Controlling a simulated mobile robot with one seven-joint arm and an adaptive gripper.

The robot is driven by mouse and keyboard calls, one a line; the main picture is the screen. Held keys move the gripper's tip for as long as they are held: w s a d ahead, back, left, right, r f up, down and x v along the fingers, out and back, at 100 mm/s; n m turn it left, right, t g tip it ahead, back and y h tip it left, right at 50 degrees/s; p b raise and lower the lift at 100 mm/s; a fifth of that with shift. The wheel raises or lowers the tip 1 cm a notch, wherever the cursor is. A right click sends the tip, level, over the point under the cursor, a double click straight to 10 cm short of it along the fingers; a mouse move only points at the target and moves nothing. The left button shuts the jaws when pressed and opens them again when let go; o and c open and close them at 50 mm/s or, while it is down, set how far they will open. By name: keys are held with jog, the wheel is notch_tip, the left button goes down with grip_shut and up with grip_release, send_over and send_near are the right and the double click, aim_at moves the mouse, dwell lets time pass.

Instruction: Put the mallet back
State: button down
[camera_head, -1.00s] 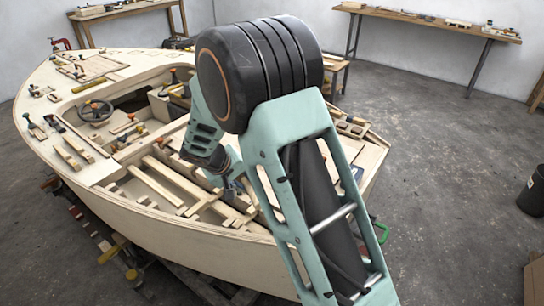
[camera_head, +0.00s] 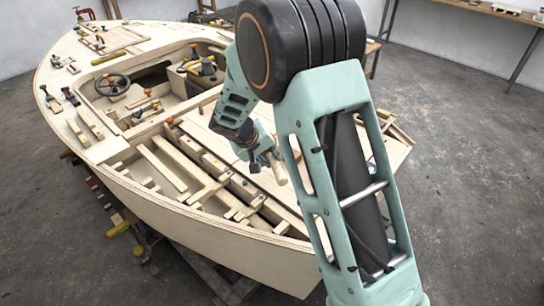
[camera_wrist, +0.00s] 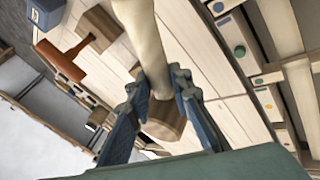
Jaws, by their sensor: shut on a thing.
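The mallet shows in the wrist view as a pale round wooden shaft (camera_wrist: 143,38) running from the top edge down between my fingers. My gripper (camera_wrist: 160,88) is shut on this shaft. A brown wooden block (camera_wrist: 166,120) shows just beyond the fingertips; I cannot tell whether it is the mallet's head. In the head view my gripper (camera_head: 262,155) is over the boat's near side, left of my large forearm link. A pale piece of the mallet (camera_head: 278,172) sticks out below it. The mallet's resting place cannot be made out.
The plywood boat hull (camera_head: 190,218) has open framed bays with loose battens (camera_head: 165,168). A steering wheel (camera_head: 112,84) and clamps lie farther forward. An orange-red handled tool (camera_wrist: 66,60) lies on the deck in the wrist view. A workbench (camera_head: 515,14) stands at the back right; the floor is clear between.

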notch_tip(320, 180, down, 6)
jog(key=b, duration=0.3)
jog(key=shift+r, duration=0.15)
jog(key=shift+f+b, duration=0.65)
jog(key=shift+b, duration=0.3)
jog(key=shift+f+b, duration=0.2)
jog(key=shift+b, duration=0.1)
jog(key=c, duration=1.7)
grip_release()
jog(key=shift+o, duration=0.2)
jog(key=v, duration=1.2)
jog(key=shift+w+d, duration=0.1)
jog(key=shift+w, duration=0.05)
